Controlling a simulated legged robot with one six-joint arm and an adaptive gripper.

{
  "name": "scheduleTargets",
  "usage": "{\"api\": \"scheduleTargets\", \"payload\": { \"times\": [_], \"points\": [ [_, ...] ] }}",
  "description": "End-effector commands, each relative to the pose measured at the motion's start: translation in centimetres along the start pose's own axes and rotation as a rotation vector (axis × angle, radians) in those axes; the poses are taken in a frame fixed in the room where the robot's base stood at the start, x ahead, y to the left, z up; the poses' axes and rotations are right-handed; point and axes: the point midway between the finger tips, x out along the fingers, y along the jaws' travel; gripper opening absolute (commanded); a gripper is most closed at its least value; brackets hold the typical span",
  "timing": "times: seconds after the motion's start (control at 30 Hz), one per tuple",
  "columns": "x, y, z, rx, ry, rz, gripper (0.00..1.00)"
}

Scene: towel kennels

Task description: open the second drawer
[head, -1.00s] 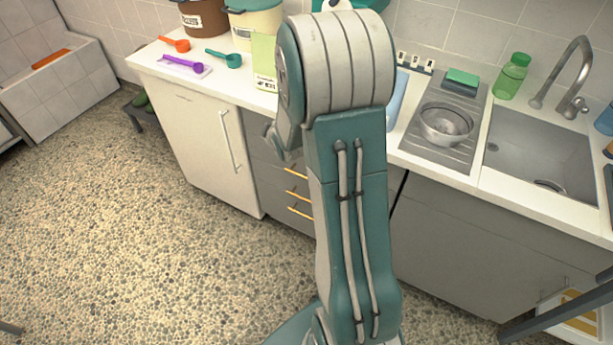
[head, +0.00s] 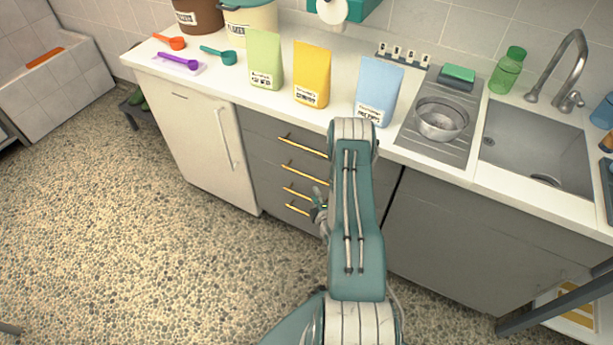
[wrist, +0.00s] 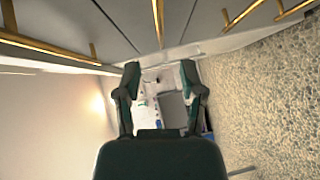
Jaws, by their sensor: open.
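A grey drawer stack (head: 262,150) with gold bar handles stands under the counter, and its drawers look shut. The second drawer's handle (head: 305,173) is the second gold bar from the top, its right end near my arm. In the wrist view several gold handles cross the top, and the second one (wrist: 157,20) seems to be the near-vertical bar above my fingers. My gripper (wrist: 160,82) is open and empty there, its fingers apart and off the handles. In the head view only a dark part of it (head: 318,208) shows beside the lower handles; my arm hides the rest.
A white cabinet door (head: 205,145) stands left of the drawers, and a grey cabinet front (head: 450,240) lies to the right. Bags, scoops and a metal bowl (head: 440,119) stand on the counter (head: 340,115). The pebbled floor (head: 130,240) in front is clear.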

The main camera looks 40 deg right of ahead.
Motion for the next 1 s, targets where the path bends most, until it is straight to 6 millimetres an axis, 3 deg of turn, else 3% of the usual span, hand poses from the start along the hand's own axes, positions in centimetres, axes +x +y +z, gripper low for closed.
{"api": "scheduleTargets", "payload": {
  "times": [0.17,0.7,1.0],
  "points": [
    [0.8,-0.3,0.1,-0.007,0.000,0.010,0.51],
    [9.7,-0.1,0.1,-0.004,0.000,0.008,0.51],
    [10.6,-0.1,0.1,-0.003,-0.002,0.007,0.51]
  ]
}}
